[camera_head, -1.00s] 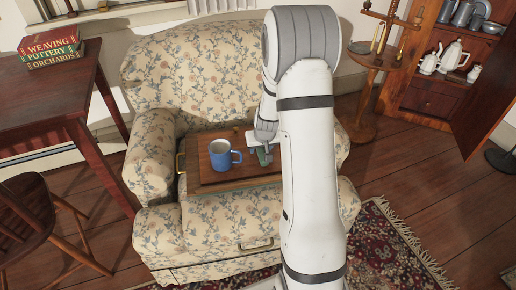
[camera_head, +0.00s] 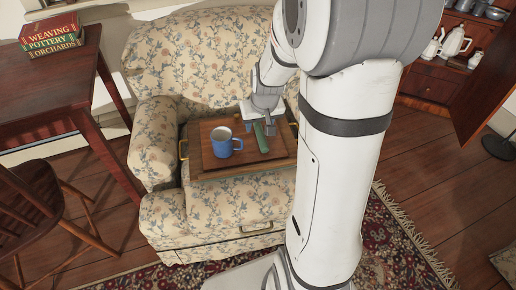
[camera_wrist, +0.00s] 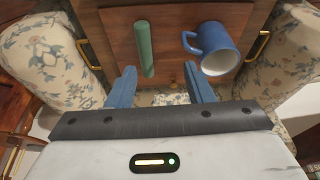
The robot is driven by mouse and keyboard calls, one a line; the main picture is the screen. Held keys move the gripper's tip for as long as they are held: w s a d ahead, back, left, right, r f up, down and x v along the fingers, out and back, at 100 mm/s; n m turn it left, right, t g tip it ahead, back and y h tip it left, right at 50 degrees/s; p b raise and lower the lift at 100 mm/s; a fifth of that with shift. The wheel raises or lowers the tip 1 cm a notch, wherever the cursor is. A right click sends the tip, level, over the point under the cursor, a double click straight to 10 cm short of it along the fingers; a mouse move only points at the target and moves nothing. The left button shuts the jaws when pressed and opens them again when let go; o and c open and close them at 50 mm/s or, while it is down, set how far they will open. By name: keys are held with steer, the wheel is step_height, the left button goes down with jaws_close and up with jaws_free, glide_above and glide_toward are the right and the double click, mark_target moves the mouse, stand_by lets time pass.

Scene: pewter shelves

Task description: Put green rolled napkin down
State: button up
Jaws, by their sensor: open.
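The green rolled napkin (camera_head: 261,138) lies on the wooden tray (camera_head: 206,172), to the right of the blue mug in the head view. In the wrist view the napkin (camera_wrist: 144,48) lies lengthwise on the tray, beyond my fingertips and apart from them. My gripper (camera_wrist: 160,72) is open and empty, its two blue fingers spread near the napkin's close end. In the head view my gripper (camera_head: 262,114) is over the back right part of the tray, partly hidden by my arm. The tray rests on the seat of the floral armchair (camera_head: 185,52).
The blue mug (camera_head: 226,143) stands upright on the tray; it also shows in the wrist view (camera_wrist: 213,48). A dark table (camera_head: 50,85) with stacked books (camera_head: 52,36) is at left, above a wooden chair (camera_head: 40,215). A cabinet (camera_head: 445,80) stands at right.

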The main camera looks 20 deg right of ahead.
steer(key=s+a+r+g, duration=0.1)
steer(key=s+a+r, duration=0.2)
steer(key=s, duration=0.6)
steer(key=s+a+r+n+g, duration=0.1)
steer(key=s+a+r, duration=0.3)
steer(key=s, duration=0.5)
steer(key=shift+a+r, duration=0.15)
steer(key=shift+a, duration=0.3)
steer(key=shift+s, duration=0.1)
